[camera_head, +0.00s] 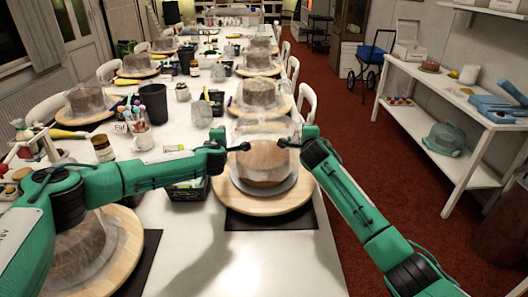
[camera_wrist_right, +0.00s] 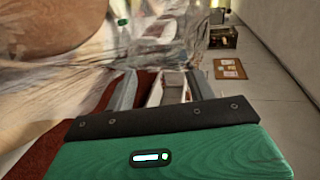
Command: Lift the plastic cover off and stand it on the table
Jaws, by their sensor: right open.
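A brown cake (camera_head: 262,165) sits on the round wooden turntable (camera_head: 300,200) in front of me. A clear, crinkled plastic cover (camera_head: 265,130) shows around the cake's top; its lower edge is hard to make out. My left gripper (camera_head: 243,146) is at the cake's upper left side, its jaws too small to judge. My right gripper (camera_head: 284,143) is at the upper right side, with its jaws open. In the right wrist view the plastic (camera_wrist_right: 85,70) hangs close to the right gripper (camera_wrist_right: 160,85), and the cake (camera_wrist_right: 50,25) shows at upper left. Contact is unclear.
A dark mat (camera_head: 245,222) lies under the turntable, with bare white table (camera_head: 240,265) in front. A black basket (camera_head: 187,192) stands at left. Another covered cake (camera_head: 80,250) is at front left, and one (camera_head: 259,95) behind. Red floor lies at right.

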